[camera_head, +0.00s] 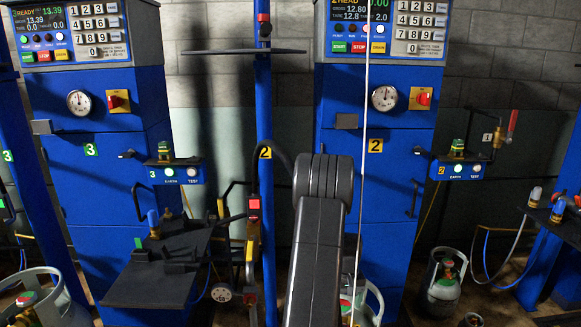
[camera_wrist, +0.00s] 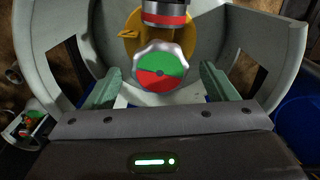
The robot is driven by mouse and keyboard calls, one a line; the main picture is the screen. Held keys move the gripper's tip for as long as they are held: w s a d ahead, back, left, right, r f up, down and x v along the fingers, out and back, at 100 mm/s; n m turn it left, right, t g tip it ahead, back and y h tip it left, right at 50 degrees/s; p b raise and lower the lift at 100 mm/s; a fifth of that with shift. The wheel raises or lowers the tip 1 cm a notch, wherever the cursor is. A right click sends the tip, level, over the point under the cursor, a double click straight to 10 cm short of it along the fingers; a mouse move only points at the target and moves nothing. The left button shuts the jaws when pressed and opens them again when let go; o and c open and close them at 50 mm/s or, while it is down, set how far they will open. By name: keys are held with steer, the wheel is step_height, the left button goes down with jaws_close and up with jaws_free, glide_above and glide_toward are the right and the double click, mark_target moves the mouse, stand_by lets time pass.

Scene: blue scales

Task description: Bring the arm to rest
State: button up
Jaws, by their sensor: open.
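My arm rises dark grey in the middle of the head view, and its end is hidden there behind its own links. In the wrist view my gripper (camera_wrist: 160,72) is open, with its two green fingers apart. A round valve knob (camera_wrist: 160,66), half green and half red with a pale scalloped rim, sits between and just beyond the fingers. I cannot tell whether they touch it. The knob is within the pale collar (camera_wrist: 60,65) of a gas cylinder. A cylinder partly hidden behind my arm also shows in the head view (camera_head: 374,300).
Blue scale cabinets stand left (camera_head: 105,190) and right (camera_head: 385,200), with a blue post (camera_head: 264,100) between them. A dark shelf (camera_head: 150,283) juts out at left. Another cylinder (camera_head: 441,285) stands at right. A thin pale line (camera_head: 364,130) hangs near my arm.

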steer(key=m, duration=0.5)
steer(key=shift+b, duration=0.35)
stand_by(0.3)
